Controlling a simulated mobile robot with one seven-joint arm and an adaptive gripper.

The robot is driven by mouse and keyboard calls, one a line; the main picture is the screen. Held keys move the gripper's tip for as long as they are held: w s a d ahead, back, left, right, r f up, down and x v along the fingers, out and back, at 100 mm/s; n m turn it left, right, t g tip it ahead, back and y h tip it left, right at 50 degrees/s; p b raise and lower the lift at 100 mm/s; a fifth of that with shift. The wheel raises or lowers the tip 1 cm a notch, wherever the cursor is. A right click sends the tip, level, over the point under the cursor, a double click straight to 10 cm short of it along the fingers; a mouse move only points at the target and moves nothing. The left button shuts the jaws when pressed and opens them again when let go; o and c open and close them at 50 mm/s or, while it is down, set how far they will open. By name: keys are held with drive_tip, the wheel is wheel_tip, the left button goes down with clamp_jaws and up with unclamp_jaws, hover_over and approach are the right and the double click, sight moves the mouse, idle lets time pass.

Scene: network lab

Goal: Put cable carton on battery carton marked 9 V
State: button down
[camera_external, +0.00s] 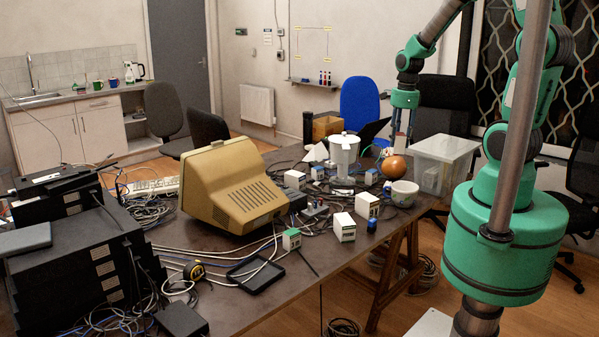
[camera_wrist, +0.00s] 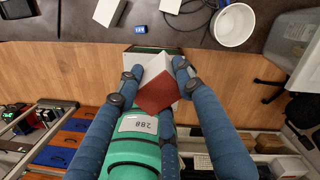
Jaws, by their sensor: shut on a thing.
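My gripper (camera_external: 404,122) is raised above the right end of the table. In the wrist view its blue fingers (camera_wrist: 156,84) are shut on a white and brownish-red carton (camera_wrist: 156,92), apparently the cable carton. The carton sits tilted between the fingertips, clear of the tabletop. Two white cartons also show at the top of the wrist view (camera_wrist: 110,11). Their lettering is too small to read, so I cannot tell which is marked 9 V.
An orange ball (camera_external: 394,167), a white mug (camera_external: 404,193) and a white jug (camera_external: 344,153) stand near the cartons. A small blue object (camera_external: 371,225) lies by the front edge. A clear plastic bin (camera_external: 445,160) is at right. A beige monitor (camera_external: 230,185) and cables crowd the table.

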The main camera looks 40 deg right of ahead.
drive_tip(key=shift+s+a+f, duration=0.15)
drive_tip(key=shift+s+a, duration=0.05)
drive_tip(key=shift+s, duration=0.35)
drive_tip(key=shift+s+a+f, duration=0.15)
drive_tip(key=shift+s, duration=0.4)
drive_tip(key=shift+s+f, duration=0.2)
drive_tip(key=shift+f, duration=0.1)
wheel_tip(320, 180, down, 17)
drive_tip(key=shift+f, duration=0.2)
drive_tip(key=shift+w, duration=0.1)
hover_over(367, 196)
drive_tip(key=shift+s+a+f+b, duration=0.1)
drive_tip(key=shift+s+f+b, duration=0.1)
drive_tip(key=shift+f+b, duration=0.4)
drive_tip(key=shift+f, duration=0.15)
drive_tip(key=shift+f, duration=1.75)
